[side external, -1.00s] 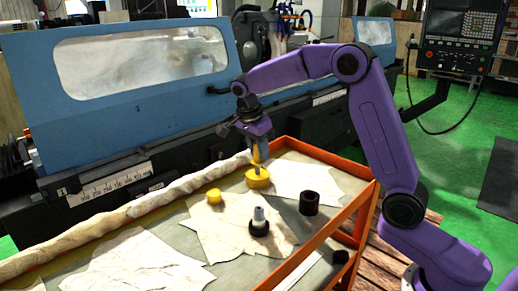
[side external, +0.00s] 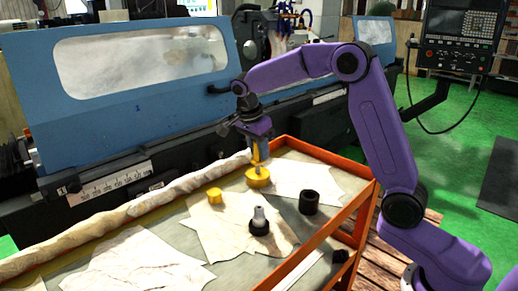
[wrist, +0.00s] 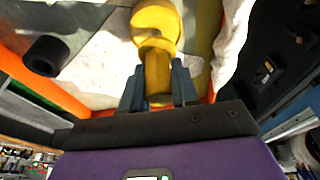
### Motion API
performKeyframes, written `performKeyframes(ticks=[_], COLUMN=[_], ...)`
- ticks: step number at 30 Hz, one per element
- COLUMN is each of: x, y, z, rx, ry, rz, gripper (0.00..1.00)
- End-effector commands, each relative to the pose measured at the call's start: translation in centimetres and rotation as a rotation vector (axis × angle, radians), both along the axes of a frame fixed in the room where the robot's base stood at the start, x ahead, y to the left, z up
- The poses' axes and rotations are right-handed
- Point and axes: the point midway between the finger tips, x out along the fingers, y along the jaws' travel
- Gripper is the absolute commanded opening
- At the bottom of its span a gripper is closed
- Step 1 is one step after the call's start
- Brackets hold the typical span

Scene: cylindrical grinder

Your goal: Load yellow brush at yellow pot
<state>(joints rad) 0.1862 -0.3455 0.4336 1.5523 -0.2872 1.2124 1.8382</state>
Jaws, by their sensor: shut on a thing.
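My gripper (side external: 257,152) is shut on the handle of the yellow brush (side external: 256,160) and holds it roughly upright. The yellow pot (side external: 258,178) is directly under the brush on the workbench top. The brush's lower end meets or enters the pot; the side view does not show how deep it is. In the wrist view the yellow handle (wrist: 157,75) is between the fingers of my gripper (wrist: 157,88). Rounded yellow shapes lie beyond it, and I cannot separate brush head from pot there.
A small yellow cylinder (side external: 214,196) stands left of the pot. A black hollow cylinder (side external: 309,203) and a grey-black fitting (side external: 259,222) stand nearer the camera. Crumpled sheets cover the orange-rimmed trolley (side external: 330,157). A long cloth roll (side external: 120,214) runs along its machine side.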

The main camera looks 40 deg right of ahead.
Motion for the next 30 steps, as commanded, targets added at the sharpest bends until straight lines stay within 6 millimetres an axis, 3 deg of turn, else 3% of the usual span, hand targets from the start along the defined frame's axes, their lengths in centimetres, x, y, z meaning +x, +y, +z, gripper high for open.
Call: performKeyframes(ticks=[30], x=[0.0], y=[0.0], z=[6.5], rx=[0.001], ry=[0.001], rz=[0.0], gripper=[0.0])
